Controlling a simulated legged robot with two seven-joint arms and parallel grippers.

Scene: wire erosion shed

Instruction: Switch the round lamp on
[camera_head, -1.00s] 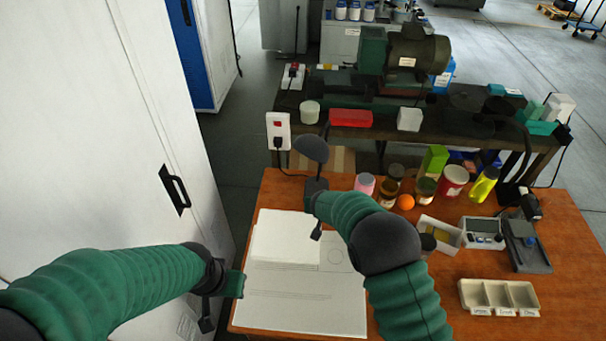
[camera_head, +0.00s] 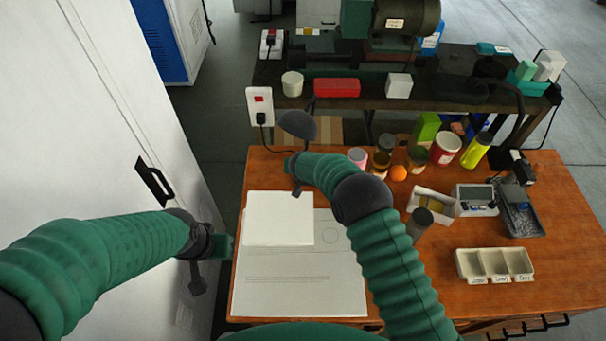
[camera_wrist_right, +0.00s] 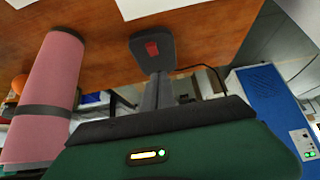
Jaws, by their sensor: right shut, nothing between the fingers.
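The round lamp (camera_head: 298,125) stands at the back left of the wooden table, its dark round head tilted; no glow shows. In the right wrist view its dark base (camera_wrist_right: 139,43) carries a red switch (camera_wrist_right: 152,48). My right gripper (camera_head: 292,168) is shut and empty, just in front of the lamp, and hides the base in the head view. In the wrist view a grey upright part stands between the base and my green hand; I cannot tell whether my fingers touch the switch. My left gripper (camera_head: 225,247) is by the table's left edge, its jaws unclear.
White papers (camera_head: 300,285) lie at the front left. A pink bottle (camera_head: 357,157), which looms close in the wrist view (camera_wrist_right: 50,95), stands right of the lamp beside jars and an orange (camera_head: 398,173). A sorting tray (camera_head: 495,265) is at right; a wall socket (camera_head: 260,105) is behind.

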